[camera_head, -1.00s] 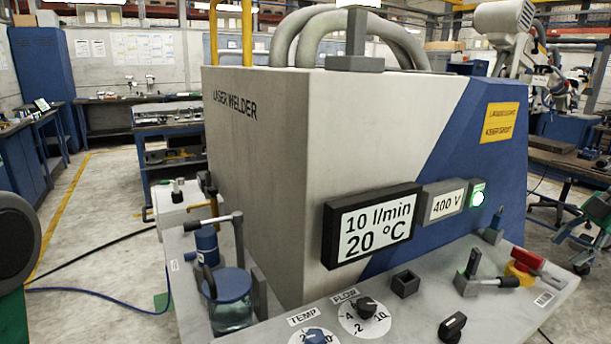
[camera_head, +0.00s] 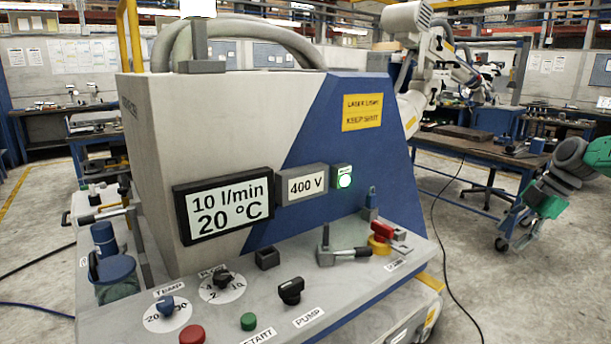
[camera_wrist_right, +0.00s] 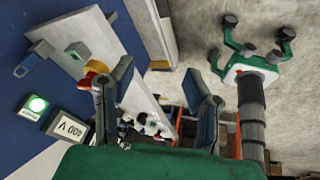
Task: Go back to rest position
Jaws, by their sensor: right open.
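My right gripper (camera_head: 532,232) is at the right edge of the head view, on a grey arm with a green hand. It hangs over the floor, clear of the machine. In the right wrist view its two dark fingers (camera_wrist_right: 158,72) stand apart with nothing held between them. My left gripper is not in view. The laser welder (camera_head: 235,130) stands in the middle, with a lit green button (camera_head: 344,181). Its display (camera_head: 222,209) reads 10 l/min and 20 °C.
A blue workbench (camera_head: 470,150) stands behind at the right. Floor at the right is partly open.

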